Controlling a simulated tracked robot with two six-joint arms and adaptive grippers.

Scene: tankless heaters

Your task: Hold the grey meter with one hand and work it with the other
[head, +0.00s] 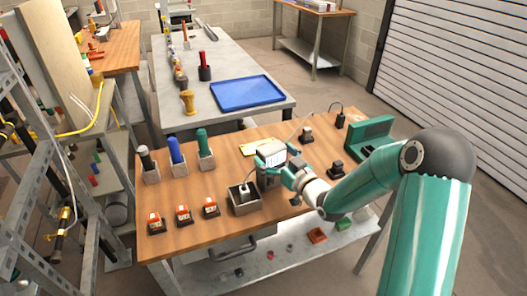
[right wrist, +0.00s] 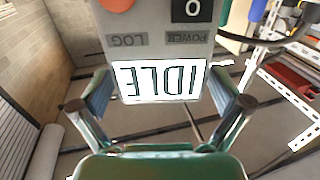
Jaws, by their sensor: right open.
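The grey meter (head: 264,164) is upright over the middle of the wooden bench, its pale screen towards the right; what supports it is unclear. In the right wrist view the meter (right wrist: 155,48) appears upside down. Its screen (right wrist: 160,80) reads IDLE, with LOG and POWER labels, an orange round control (right wrist: 118,4) and a black switch (right wrist: 193,10) marked 0. My right gripper (head: 284,172) is open at the meter's screen side. In the wrist view its fingers (right wrist: 160,92) flank the screen; contact is unclear. My left gripper is out of view.
A grey open box (head: 246,209) with a plug-like item stands left of the meter. Three orange-topped items (head: 183,213) and three bottles in holders (head: 178,158) stand further left. A green case (head: 368,135) is at the right. A blue tray (head: 247,93) lies on the bench behind.

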